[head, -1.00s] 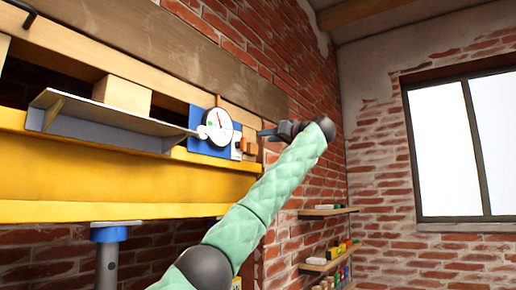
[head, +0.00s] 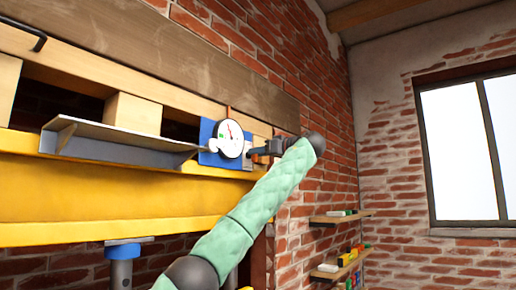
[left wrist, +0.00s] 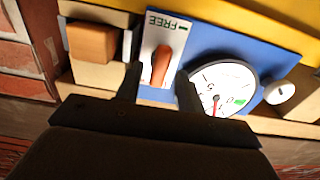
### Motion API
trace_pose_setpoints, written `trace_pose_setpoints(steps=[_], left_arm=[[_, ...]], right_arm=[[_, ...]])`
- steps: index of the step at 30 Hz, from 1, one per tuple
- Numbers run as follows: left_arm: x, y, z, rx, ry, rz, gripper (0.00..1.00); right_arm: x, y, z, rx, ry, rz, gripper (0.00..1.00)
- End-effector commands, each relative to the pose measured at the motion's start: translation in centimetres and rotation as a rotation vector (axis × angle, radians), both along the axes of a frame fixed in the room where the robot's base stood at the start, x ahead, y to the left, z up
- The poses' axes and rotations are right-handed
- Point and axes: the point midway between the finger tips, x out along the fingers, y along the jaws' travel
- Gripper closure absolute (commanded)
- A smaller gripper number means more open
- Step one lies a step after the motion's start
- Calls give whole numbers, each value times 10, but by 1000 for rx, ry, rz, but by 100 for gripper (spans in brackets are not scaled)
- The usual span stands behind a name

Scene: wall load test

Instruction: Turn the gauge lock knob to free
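The gauge (head: 230,138) is a round white dial on a blue plate (head: 207,132) above the yellow beam. In the left wrist view the dial (left wrist: 222,88) has a dark-red needle and a green mark. Beside it is a white label plate (left wrist: 152,42) marked FREE, with a green mark, seen turned over. The orange lock knob (left wrist: 161,64) sits on this plate, its long side running nearly up and down the picture. My left gripper (head: 266,151) is at the plate's right side. In the wrist view its fingers (left wrist: 159,88) are apart, one on each side of the knob's near end; contact cannot be told.
A wooden block (left wrist: 93,42) sticks out close beside the label plate. A grey metal shelf (head: 120,142) lies left of the gauge, over the yellow beam (head: 110,190). Small wall shelves (head: 340,217) hold several items at the lower right.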

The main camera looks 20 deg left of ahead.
Motion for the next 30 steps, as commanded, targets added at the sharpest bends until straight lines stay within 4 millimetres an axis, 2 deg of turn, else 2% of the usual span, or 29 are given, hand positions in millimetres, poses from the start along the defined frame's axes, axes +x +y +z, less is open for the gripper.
trace_pose_setpoints(steps=[4,13,14,19,30], left_arm=[[3,8,0,0,1,0,62],[4,9,-1,-1,1,-1,62],[4,9,-1,-1,1,-1,66],[4,9,-1,-1,1,0,99],[4,9,-3,16,51,0,99]], right_arm=[[0,0,6,0,0,0,24],[1,2,6,1,-1,-1,24],[1,2,6,1,-1,-1,24],[1,2,6,2,-1,-1,24],[1,1,-3,1,-1,-1,24]])
